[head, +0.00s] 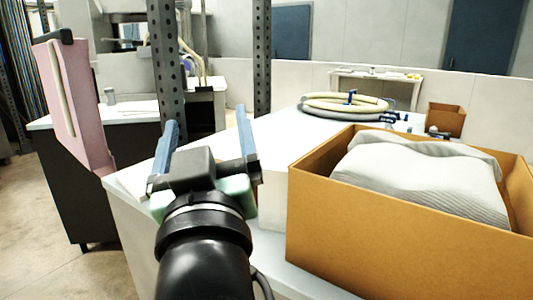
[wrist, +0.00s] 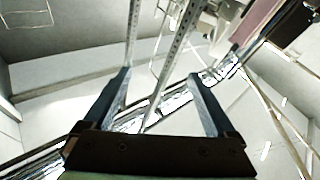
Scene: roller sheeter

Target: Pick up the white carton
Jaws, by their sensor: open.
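A white block-like shape, which looks like the white carton (head: 273,200), stands on the pale table to the right of my gripper in the head view. Its right side is hidden behind the brown box, and my gripper and wrist cover part of its left. I cannot tell where its top ends and the white surface behind begins. My gripper (head: 207,125) is open and empty, its two blue fingers pointing up and away. The fingers also show apart in the wrist view (wrist: 159,76), with nothing between them. I see no carton in the wrist view.
A brown open box (head: 400,235) holding grey-white wrapped material (head: 420,175) fills the right front. Coiled hose (head: 345,104) lies behind it. A pink panel (head: 75,100) stands at left by a dark-sided table (head: 75,180). Perforated grey posts (head: 167,70) rise beyond my gripper.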

